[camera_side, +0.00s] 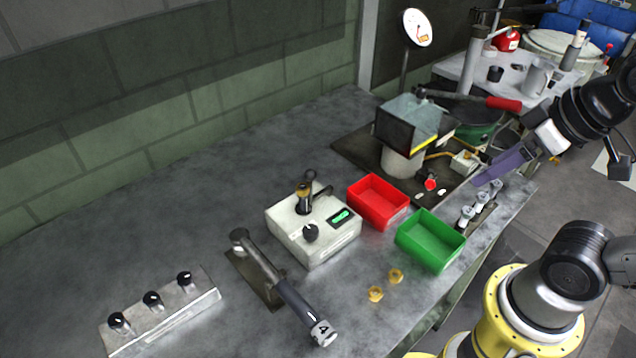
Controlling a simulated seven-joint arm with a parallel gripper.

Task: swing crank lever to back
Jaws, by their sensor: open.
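A lever with a grey grip (297,303) lies low over a dark base plate (249,278) at the front of the bench. Its pivot end (239,236) points to the back left and its marked end cap (323,333) to the front right. A second lever with a red handle (504,104) sticks out to the right from the machine with a clear guard (411,120). The picture does not show which one is the crank lever. My gripper (489,176), with purple fingers, is open above the bench's right side, apart from both levers.
Two brass nuts (385,285) lie in front. A panel with three knobs (165,310) is at front left.

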